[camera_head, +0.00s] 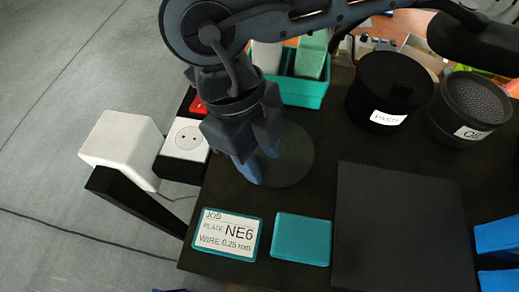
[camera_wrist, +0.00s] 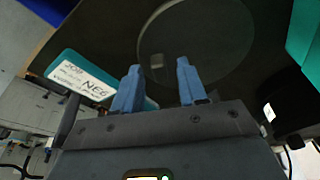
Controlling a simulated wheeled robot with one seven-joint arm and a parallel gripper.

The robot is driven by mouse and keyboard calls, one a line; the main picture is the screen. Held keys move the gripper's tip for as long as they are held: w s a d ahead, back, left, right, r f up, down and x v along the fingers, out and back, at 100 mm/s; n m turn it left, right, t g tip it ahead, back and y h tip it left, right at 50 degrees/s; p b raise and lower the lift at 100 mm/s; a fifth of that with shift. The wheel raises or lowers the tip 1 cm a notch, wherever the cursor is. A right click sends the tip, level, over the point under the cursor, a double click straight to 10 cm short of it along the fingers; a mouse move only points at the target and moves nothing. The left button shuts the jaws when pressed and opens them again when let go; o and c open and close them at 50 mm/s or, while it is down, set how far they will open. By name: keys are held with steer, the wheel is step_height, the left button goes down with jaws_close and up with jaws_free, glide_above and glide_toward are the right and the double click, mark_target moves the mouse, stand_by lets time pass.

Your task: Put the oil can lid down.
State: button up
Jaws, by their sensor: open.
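The oil can lid, a dark round disc (camera_head: 292,158), lies flat on the dark tabletop, partly hidden behind my gripper. In the wrist view the lid (camera_wrist: 205,45) shows as a faint dark circle, with a small pale-marked knob between the fingertips. My gripper (camera_head: 262,166) points down over the lid's left part. Its blue fingers are apart in the wrist view (camera_wrist: 158,66), and whether they touch the knob cannot be told. The black oil can (camera_head: 474,132), labelled OIL, stands uncovered at the right, its meshed or grainy top showing.
A teal bin (camera_head: 302,93) is behind the lid. A job plate (camera_head: 226,234), a teal block (camera_head: 302,239) and a dark square plate (camera_head: 398,230) lie in front. A white socket box (camera_head: 184,138) is left.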

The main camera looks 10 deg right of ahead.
steer(key=shift+r, duration=0.1)
steer(key=b+v, duration=0.2)
steer(key=v, duration=1)
